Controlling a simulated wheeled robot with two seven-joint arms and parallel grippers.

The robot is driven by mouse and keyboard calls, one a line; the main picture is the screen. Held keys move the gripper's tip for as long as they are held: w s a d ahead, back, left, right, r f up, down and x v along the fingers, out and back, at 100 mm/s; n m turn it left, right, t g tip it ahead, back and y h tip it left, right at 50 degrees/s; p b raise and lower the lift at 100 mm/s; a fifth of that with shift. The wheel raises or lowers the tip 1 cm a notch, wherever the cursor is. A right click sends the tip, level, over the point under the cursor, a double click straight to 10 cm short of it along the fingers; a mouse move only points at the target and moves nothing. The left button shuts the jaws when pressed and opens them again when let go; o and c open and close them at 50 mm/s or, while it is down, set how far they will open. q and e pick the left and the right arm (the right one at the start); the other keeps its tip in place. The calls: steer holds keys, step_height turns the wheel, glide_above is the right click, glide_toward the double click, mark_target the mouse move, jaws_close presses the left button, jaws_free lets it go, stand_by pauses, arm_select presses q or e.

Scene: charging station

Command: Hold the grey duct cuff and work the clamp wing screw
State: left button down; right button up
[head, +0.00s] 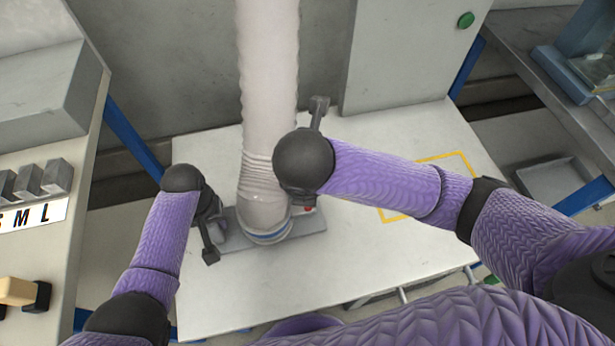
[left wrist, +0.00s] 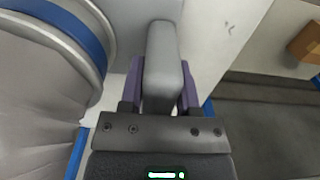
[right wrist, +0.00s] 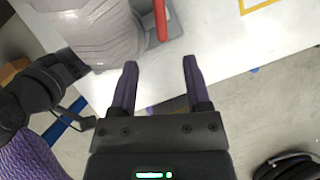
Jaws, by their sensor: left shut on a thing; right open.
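The pale ribbed duct hangs down to a grey duct cuff (head: 264,217) with a blue band, standing on a grey base plate (head: 310,225). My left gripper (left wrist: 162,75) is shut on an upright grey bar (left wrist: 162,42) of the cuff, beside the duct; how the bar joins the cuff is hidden. My right gripper (right wrist: 157,68) is open and empty. The red clamp wing screw (right wrist: 160,20) is ahead of its fingers, between their lines and apart from them. In the head view only a bit of red (head: 308,209) shows below my right wrist, which hides the clamp.
The white table (head: 400,270) has a yellow outlined square (head: 447,157) and free room on the right. A grey cabinet (head: 410,50) with a green button (head: 465,20) stands behind. A side bench (head: 60,230) with grey blocks is at the left.

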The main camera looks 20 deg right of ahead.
steer(key=w+f+m+g, duration=0.1)
steer(key=f+m, duration=0.2)
steer(key=m, duration=0.9)
steer(key=w+d+f+m+g+y, duration=0.1)
steer(key=f+m, duration=0.3)
steer(key=m, duration=0.8)
steer(key=w+f+m+g, duration=0.1)
steer(key=f+m, duration=0.3)
steer(key=m, duration=0.7)
steer(key=shift+w+d+f+m+g+y, duration=0.2)
steer(key=shift+f+m+g+y, duration=0.15)
steer(key=shift+g, duration=0.25)
steer(key=shift+r, duration=0.1)
